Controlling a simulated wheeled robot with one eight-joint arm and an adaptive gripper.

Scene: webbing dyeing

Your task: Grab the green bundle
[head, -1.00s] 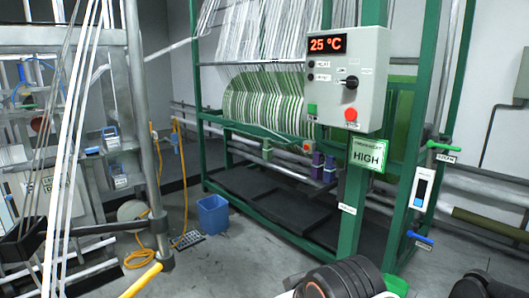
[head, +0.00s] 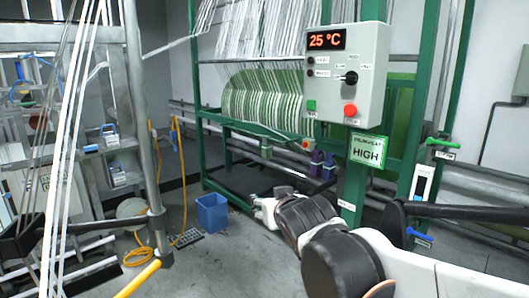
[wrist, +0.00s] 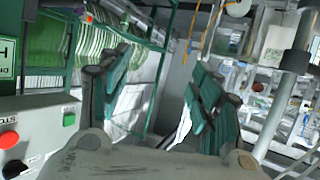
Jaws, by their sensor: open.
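Green-and-white webbing (head: 262,97) hangs in a row of loops on the green rack, in the middle of the head view. It shows in the wrist view (wrist: 92,42) at the upper left, beyond my gripper. A small green block (head: 267,149) sits on the rack's lower rail; I cannot tell if this or the webbing is the green bundle. My gripper (wrist: 160,88) is open, with its teal finger pads wide apart and nothing between them. It is apart from the webbing. Its fingers are not clear in the head view.
A control box (head: 346,75) reading 25 °C is mounted on the rack's front post and appears close at lower left in the wrist view (wrist: 35,135). Purple blocks (head: 317,164) sit on the rail. A blue bin (head: 212,213) stands on the floor. A metal frame (head: 140,110) is at left.

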